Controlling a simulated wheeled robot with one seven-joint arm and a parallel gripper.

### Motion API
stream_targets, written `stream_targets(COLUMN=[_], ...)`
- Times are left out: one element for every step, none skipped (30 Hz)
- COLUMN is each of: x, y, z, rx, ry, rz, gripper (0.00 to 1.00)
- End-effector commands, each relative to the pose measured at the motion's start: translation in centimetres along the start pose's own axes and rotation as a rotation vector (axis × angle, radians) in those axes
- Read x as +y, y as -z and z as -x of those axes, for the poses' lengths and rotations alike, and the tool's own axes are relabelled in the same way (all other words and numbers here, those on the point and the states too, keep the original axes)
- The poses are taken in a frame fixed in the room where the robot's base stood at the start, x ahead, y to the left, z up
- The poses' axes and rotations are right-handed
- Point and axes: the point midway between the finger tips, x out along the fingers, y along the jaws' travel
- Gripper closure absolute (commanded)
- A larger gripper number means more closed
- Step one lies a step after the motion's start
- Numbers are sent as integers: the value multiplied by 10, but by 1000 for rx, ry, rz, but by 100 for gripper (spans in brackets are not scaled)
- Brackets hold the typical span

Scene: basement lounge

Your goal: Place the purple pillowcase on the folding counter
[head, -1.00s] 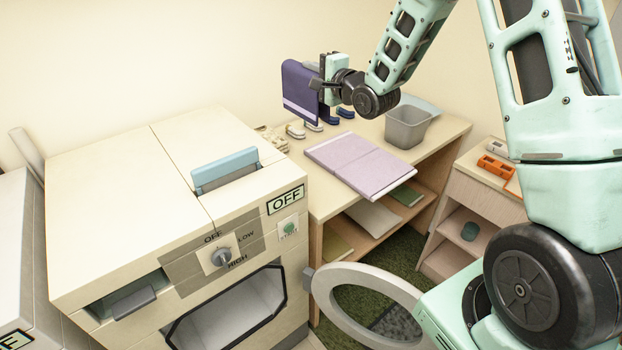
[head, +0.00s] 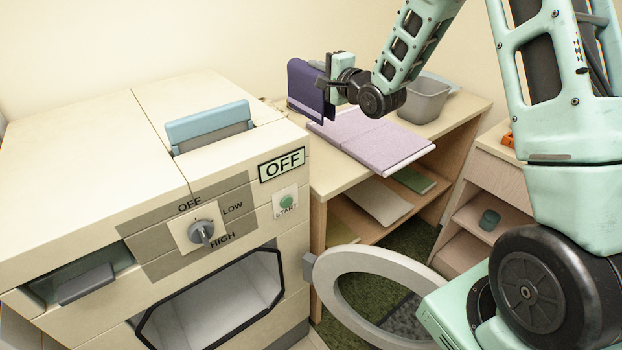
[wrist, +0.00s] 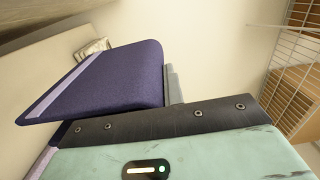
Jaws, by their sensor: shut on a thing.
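The purple pillowcase (head: 305,86) is a dark purple folded cloth with a pale lilac band. My gripper (head: 328,90) is shut on it and holds it upright above the left back part of the folding counter (head: 340,178). In the wrist view the pillowcase (wrist: 110,80) sticks out beyond my gripper's dark edge; the fingertips are hidden there. The counter is a light wooden top with open shelves below. A flat lilac folded cloth or board (head: 372,140) lies on it, in front of and below the pillowcase. Whether the pillowcase touches anything below is unclear.
A grey bin (head: 424,100) stands at the counter's back right. A cream washing machine (head: 100,150) fills the left, with its round door (head: 340,262) swung open before the counter. A small shelf unit (head: 490,185) stands at right. Folded items (head: 375,200) lie on the counter's shelf.

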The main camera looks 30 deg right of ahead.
Motion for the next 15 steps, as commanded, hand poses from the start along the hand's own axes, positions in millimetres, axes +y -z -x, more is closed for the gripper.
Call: stream_targets(x=[27,33,41,46,50,55,58,60,62,64,66,69,72,77,84], y=[0,0,0,0,0,0,0,0,0,0,0,0,0,0,0], z=[0,0,0,0,0,0,0,0,0,0,0,0,0,0,0], rx=[0,0,0,0,0,0,0,0,0,0,0,0,-1,-1,-1], ry=[1,1,1,2,2,2,2,2,2,2,1,0,-1,-1,-4], rz=[0,0,0,0,0,1,1,1,1,0,0,0,-1,-1,-2], gripper=[100,100,100,100,100,100,100,100,100,100,100,100,100,100,100])
